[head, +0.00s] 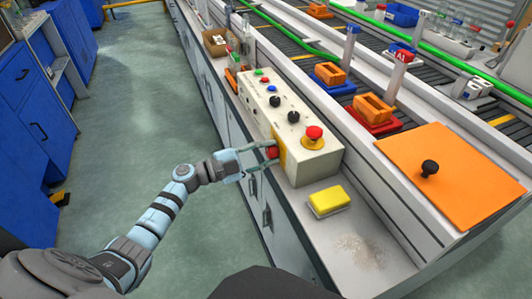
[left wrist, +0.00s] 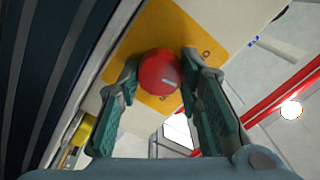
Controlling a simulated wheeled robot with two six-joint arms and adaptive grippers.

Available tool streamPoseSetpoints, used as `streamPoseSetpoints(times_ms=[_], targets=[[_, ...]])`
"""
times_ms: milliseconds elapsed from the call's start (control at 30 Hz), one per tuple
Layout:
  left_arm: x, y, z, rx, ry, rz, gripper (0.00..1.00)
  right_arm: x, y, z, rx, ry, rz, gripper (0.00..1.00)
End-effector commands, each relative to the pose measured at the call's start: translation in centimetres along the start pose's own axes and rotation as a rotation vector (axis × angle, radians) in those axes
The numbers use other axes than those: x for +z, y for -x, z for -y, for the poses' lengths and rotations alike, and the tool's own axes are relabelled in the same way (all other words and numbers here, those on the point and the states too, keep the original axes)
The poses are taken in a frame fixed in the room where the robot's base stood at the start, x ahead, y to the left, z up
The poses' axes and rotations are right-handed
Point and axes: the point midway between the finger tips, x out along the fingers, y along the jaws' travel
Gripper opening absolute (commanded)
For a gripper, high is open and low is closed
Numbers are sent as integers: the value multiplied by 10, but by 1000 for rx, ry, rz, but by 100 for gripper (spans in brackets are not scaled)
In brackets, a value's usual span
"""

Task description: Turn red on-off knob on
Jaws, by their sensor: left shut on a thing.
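The red on-off knob (left wrist: 160,72) sits on a yellow plate (left wrist: 143,38) on the side of a beige control box (head: 308,162). In the head view the knob (head: 271,152) shows at the box's left face, partly covered by my gripper. My left gripper (head: 262,152) reaches in from the left with its fingers around the knob. In the left wrist view its two fingertips (left wrist: 160,75) are on either side of the knob, shut on it. A pale mark shows on the knob's face. My right gripper is in neither view.
The box top carries a red mushroom button (head: 314,133), black knobs (head: 293,117) and small coloured buttons. A yellow sponge (head: 328,200) lies on the bench in front. An orange plate (head: 445,175) with a black handle lies to the right. The floor at left is clear.

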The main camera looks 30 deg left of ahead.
Motion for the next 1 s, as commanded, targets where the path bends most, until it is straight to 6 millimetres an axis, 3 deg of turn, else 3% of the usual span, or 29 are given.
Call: streamPoseSetpoints(times_ms=[700, 1000], targets=[[3, 0, -3, -6, -672, -16, 5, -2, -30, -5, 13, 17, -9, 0], [3, 0, -3, -8, -883, -22, 5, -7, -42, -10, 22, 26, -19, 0]])
